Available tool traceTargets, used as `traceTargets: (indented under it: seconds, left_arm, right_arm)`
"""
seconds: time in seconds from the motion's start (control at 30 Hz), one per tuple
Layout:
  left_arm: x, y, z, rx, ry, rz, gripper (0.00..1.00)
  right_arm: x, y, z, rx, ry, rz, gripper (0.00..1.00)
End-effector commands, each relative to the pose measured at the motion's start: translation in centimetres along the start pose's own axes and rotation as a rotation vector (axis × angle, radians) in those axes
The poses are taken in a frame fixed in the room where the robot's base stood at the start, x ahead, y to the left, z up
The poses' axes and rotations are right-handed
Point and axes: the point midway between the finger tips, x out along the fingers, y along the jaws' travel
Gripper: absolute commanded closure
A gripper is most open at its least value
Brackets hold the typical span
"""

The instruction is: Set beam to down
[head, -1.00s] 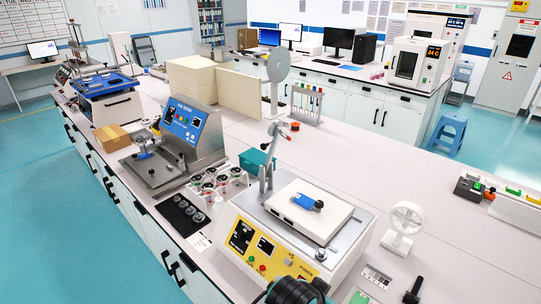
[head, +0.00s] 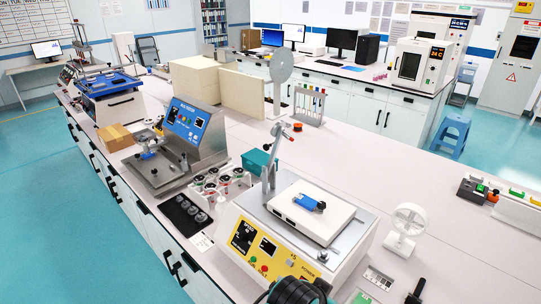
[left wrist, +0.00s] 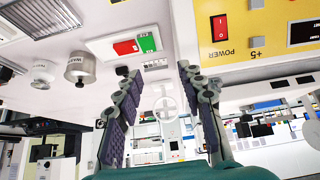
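The tester (head: 300,264) with a yellow front panel stands at the bench's near side in the head view. Its grey beam (head: 273,165) stands raised, nearly upright, at the back left of the tester's top. A white block (head: 310,225) with a small blue and black piece (head: 309,202) lies on the tester's plate. In the left wrist view my left gripper (left wrist: 156,72) is open and empty, its two dark padded fingers apart. Part of the yellow panel (left wrist: 285,25) shows upside down beside it. The beam cannot be made out there. My right gripper is not in view.
A second tester (head: 190,130) with a blue panel stands left, with jars (head: 222,180) between. A white wheel-like stand (head: 408,222) is right of the tester. A black-knobbed item (head: 414,292) lies at bottom right. Bench space behind the tester (head: 370,165) is clear.

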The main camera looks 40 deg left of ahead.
Motion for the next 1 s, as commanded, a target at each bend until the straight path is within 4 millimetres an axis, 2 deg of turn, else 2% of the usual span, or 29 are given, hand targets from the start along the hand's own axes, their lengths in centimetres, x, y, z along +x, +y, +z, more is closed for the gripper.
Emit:
traceTargets:
  seconds: [0.13, 0.27, 0.37, 0.47, 0.57, 0.73, 0.8, 0.9, 1.0]
  left_arm:
    - [-0.4, -0.6, -2.3, -0.207, -0.008, 0.034, 0.61]
    - [-0.5, -2.1, -6.6, -0.603, -0.013, 0.110, 0.61]
    - [-0.4, -4.3, -10.3, -0.953, -0.011, 0.190, 0.61]
    - [-0.5, -7.3, -13.9, -1.290, -0.003, 0.285, 0.61]
    - [-0.8, -11.2, -17.1, -1.613, 0.008, 0.399, 0.61]
    - [-2.3, -19.9, -21.2, -2.122, 0.030, 0.659, 0.61]
    - [-3.4, -23.9, -22.2, -2.307, 0.036, 0.793, 0.61]
    - [-5.3, -29.3, -22.5, -2.519, 0.035, 0.999, 0.61]
    - [-7.2, -33.5, -22.1, -2.660, 0.026, 1.190, 0.61]
  right_arm:
    - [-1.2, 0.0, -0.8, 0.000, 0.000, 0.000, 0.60]
    - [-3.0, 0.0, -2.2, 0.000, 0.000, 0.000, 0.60]
    - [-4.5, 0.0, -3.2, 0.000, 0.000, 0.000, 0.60]
    - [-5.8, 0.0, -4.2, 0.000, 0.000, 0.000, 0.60]
    - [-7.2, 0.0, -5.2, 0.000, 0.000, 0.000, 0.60]
    - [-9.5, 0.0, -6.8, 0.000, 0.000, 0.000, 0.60]
    - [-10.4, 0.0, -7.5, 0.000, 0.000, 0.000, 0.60]
    - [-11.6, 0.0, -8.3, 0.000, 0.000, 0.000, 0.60]
    - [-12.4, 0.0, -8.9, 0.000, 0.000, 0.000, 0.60]
